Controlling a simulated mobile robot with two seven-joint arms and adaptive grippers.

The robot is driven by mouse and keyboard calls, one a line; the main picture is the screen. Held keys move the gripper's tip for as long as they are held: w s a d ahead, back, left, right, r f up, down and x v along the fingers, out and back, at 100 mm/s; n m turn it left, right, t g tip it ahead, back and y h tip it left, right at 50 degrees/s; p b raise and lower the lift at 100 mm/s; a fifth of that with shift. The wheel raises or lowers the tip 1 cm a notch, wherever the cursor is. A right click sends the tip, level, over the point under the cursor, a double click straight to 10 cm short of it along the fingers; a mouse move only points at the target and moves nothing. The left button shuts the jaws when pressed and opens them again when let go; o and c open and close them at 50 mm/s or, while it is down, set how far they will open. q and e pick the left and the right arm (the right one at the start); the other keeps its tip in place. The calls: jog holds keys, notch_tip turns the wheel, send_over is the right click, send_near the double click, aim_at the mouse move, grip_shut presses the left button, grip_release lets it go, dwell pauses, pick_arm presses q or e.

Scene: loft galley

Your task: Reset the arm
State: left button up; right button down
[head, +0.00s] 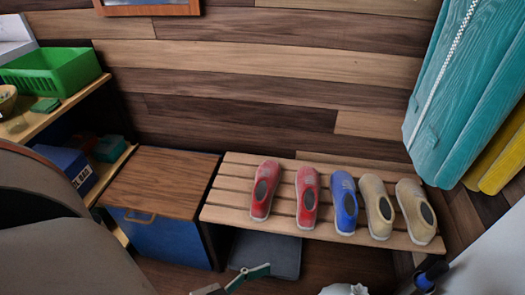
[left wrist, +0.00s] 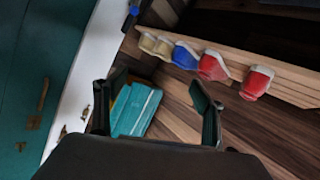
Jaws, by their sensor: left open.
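My left gripper (head: 240,278) shows only partly at the bottom edge of the head view, in front of the bench and low cabinet. In the left wrist view its two dark fingers (left wrist: 157,85) stand wide apart with nothing held between them. Behind the gap, well beyond the fingertips, the teal garment is seen. My right gripper is not seen in either view.
A slatted bench (head: 232,192) holds red, blue and tan shoes. A low cabinet (head: 165,180) and shelves with a green basket (head: 52,72) stand left. Teal (head: 465,80) and yellow garments hang right. A dark green door (left wrist: 35,60) shows in the wrist view.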

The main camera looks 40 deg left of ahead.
pick_arm(q)
jog(key=s+f+m+g, duration=0.1)
jog(key=s+m, duration=0.1)
jog(key=s+f+m+g, duration=0.1)
jog(key=s+f, duration=0.1)
jog(key=shift+d+f+m+y, duration=0.1)
jog(key=shift+f+m+y, duration=0.2)
jog(key=shift+m, duration=0.1)
jog(key=shift+r, duration=0.1)
